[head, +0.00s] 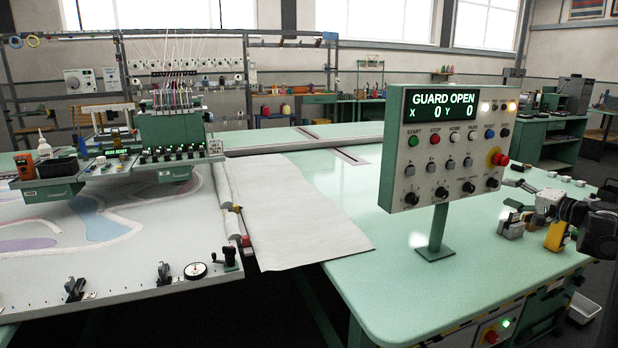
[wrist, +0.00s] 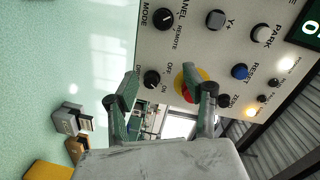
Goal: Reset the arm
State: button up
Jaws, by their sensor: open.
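The control panel (head: 447,190) stands on a post on the green table, and its display (head: 449,104) reads GUARD OPEN, X 0, Y 0. Its blue RESET button (head: 490,133) sits at the upper right, above the red emergency stop (head: 498,159) with its yellow ring. In the wrist view the RESET button (wrist: 240,72) lies right of my fingers, and the right finger partly covers the emergency stop. My gripper (wrist: 160,82) is open and empty, facing the panel's lower right part. In the head view my gripper (head: 512,194) is right of the panel; contact is not clear.
A grey block (head: 511,228) and a yellow block (head: 556,236) stand on the table below my gripper. The tufting head (head: 170,130) is at left over a patterned cloth (head: 120,262). White cloth (head: 300,215) drapes onto the table. The table front left of the panel post is clear.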

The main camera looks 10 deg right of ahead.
jog(key=s+a+r+n+g, duration=0.1)
jog(key=a+r+g, duration=0.1)
jog(key=a, duration=0.8)
jog(key=s+a+r+n+g, duration=0.1)
jog(key=a+r+n+g, duration=0.1)
jog(key=a, duration=0.8)
jog(key=s+a+n+g, duration=0.1)
jog(key=s+a, duration=0.3)
jog(key=a, duration=0.4)
jog(key=s+a+n+g, duration=0.1)
jog(key=s+a, duration=0.4)
jog(key=a, duration=0.2)
jog(key=s+a+f+n+g+h, duration=0.2)
jog(key=s+a+f+n+g, duration=0.15)
jog(key=s+a, duration=0.95)
jog(key=s+f+n+h, duration=0.1)
jog(key=s+f, duration=0.3)
jog(key=s, duration=0.3)
jog(key=s+a+f+n+h, duration=0.1)
jog(key=s+f, duration=0.3)
jog(key=s, duration=0.4)
jog(key=shift+s+t+h, duration=0.15)
jog(key=shift+t+h, duration=0.2)
jog(key=shift+h, duration=0.15)
